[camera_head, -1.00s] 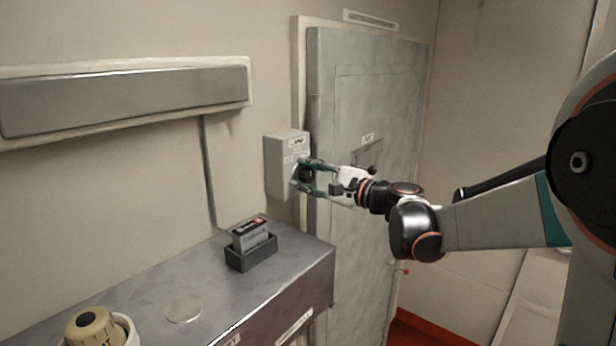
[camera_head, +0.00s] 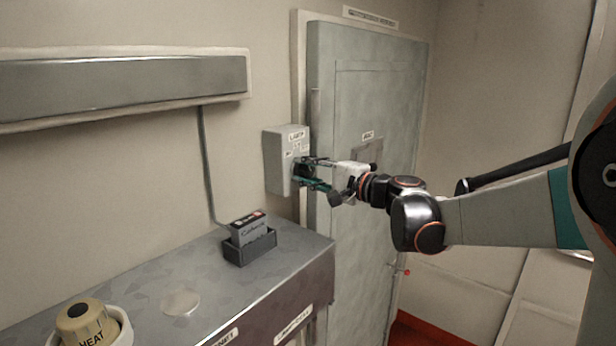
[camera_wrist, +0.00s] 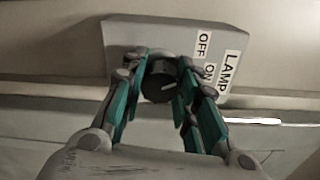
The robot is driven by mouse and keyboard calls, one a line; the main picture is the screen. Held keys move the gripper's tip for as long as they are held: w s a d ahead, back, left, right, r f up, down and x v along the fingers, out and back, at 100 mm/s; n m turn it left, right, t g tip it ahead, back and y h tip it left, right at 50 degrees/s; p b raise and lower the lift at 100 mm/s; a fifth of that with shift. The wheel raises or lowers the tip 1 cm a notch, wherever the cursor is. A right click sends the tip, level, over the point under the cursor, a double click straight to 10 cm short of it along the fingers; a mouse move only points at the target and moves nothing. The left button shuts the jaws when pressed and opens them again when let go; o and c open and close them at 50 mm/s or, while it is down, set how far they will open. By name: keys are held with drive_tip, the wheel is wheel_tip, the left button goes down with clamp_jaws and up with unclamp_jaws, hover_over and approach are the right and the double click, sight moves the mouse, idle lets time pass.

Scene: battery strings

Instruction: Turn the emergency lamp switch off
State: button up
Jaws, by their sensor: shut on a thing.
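The lamp switch is a dark round knob (camera_wrist: 158,82) with a white pointer line, on the face of a grey wall box (camera_head: 284,165). In the wrist view the box (camera_wrist: 135,38) carries LAMP, OFF and ON labels to the right of the knob. The pointer line slants toward the right, nearer the ON side than the OFF side. My gripper (camera_wrist: 160,75) is shut on the knob, with one green-padded finger on each side. In the head view my gripper (camera_head: 306,172) reaches the box from the right, and its fingers mostly hide the knob.
A grey door (camera_head: 375,110) stands just right of the box, behind my arm. Below is a metal cabinet top (camera_head: 210,285) with a battery in a dark holder (camera_head: 252,248) and a beige HEAT knob (camera_head: 88,322). A long grey panel (camera_head: 120,92) is on the left wall.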

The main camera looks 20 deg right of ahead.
drive_tip(key=shift+f+n+b, duration=0.1)
drive_tip(key=shift+n+b, duration=0.6)
drive_tip(key=shift+n, duration=1.2)
